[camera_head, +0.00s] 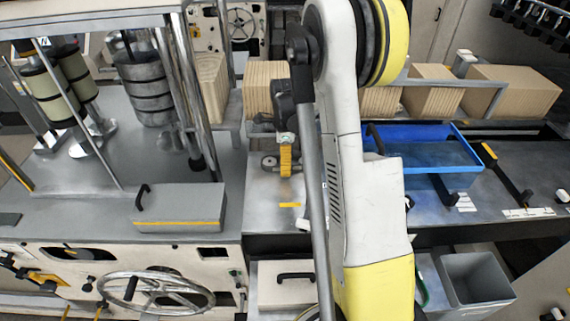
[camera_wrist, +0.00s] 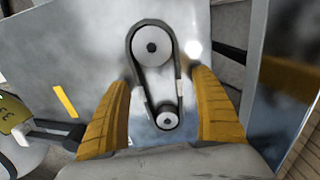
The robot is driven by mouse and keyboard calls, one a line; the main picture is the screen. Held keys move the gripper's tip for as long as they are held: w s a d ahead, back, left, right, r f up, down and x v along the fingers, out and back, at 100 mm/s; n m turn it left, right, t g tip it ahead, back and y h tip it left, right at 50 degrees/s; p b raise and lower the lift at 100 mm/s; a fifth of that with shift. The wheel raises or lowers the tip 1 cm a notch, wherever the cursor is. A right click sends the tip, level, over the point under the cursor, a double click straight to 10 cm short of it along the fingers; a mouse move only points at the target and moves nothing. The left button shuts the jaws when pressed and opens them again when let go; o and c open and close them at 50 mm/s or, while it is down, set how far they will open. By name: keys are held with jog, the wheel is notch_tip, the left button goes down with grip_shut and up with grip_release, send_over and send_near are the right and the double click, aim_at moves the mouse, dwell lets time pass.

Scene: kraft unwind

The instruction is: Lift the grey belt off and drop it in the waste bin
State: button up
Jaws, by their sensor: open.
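The grey belt (camera_wrist: 131,66) shows in the wrist view as a dark loop around a larger round pulley (camera_wrist: 152,46) at the top and a smaller pulley (camera_wrist: 167,117) below. My gripper (camera_wrist: 160,100) is open, with one yellow finger on each side of the belt's lower end. The belt is not held. In the head view my gripper (camera_head: 286,160) is over the grey plate (camera_head: 262,205) left of my arm, and the belt is hard to make out there. A grey open-topped bin (camera_head: 478,278), likely the waste bin, stands at the lower right.
A blue tray (camera_head: 430,153) lies on the bench right of my arm. A grey box with a black handle (camera_head: 180,208) sits on the left bench. Brown stacks (camera_head: 432,90) line the back. A yellow bar (camera_wrist: 65,101) lies on the plate left of my gripper.

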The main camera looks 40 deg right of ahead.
jog(key=c, duration=1.3)
